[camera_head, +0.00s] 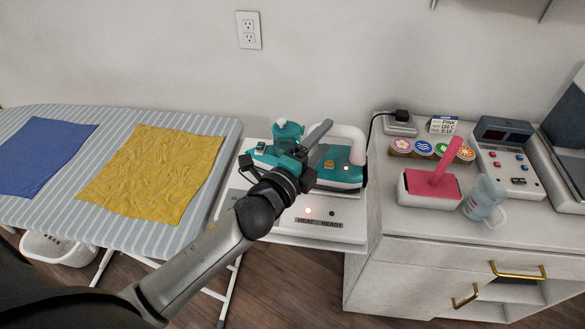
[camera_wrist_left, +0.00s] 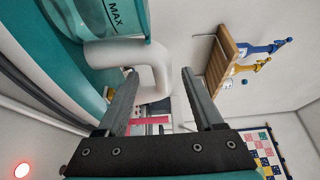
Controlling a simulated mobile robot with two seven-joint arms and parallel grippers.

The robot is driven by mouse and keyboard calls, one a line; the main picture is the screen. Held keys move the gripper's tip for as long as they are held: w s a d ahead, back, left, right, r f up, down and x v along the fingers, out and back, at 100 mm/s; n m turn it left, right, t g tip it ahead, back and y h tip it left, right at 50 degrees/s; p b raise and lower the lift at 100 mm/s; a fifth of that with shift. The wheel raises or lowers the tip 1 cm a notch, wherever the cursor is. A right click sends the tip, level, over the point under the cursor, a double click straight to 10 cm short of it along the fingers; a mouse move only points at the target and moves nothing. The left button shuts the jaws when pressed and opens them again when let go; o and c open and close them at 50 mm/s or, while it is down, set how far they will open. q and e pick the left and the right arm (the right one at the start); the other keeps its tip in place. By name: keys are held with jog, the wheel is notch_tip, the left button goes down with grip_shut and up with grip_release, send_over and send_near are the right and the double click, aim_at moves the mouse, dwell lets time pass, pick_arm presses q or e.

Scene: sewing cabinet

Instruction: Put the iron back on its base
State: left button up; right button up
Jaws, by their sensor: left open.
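The teal iron (camera_head: 343,176) with its curved white handle (camera_head: 354,138) is on or just over the white base (camera_head: 345,232) marked HEAT and READY. My arm hides part of it, so I cannot tell how it is seated. My left gripper (camera_head: 318,140) is over the iron, beside the handle. In the left wrist view the left gripper (camera_wrist_left: 160,74) is open. The white handle (camera_wrist_left: 155,55) lies at and partly between its fingertips, not clamped. A clear tank marked MAX (camera_wrist_left: 112,18) is close by. My right gripper is not in view.
A striped ironing board (camera_head: 140,235) with yellow (camera_head: 150,172) and blue (camera_head: 42,155) cloths is at left. The wall is close behind.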

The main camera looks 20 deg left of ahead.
pick_arm(q)
jog(key=s+a, duration=0.2)
jog(key=s, duration=0.9)
jog(key=shift+s+r+b, duration=0.15)
jog(key=shift+s+b, duration=0.15)
jog(key=shift+b, duration=0.1)
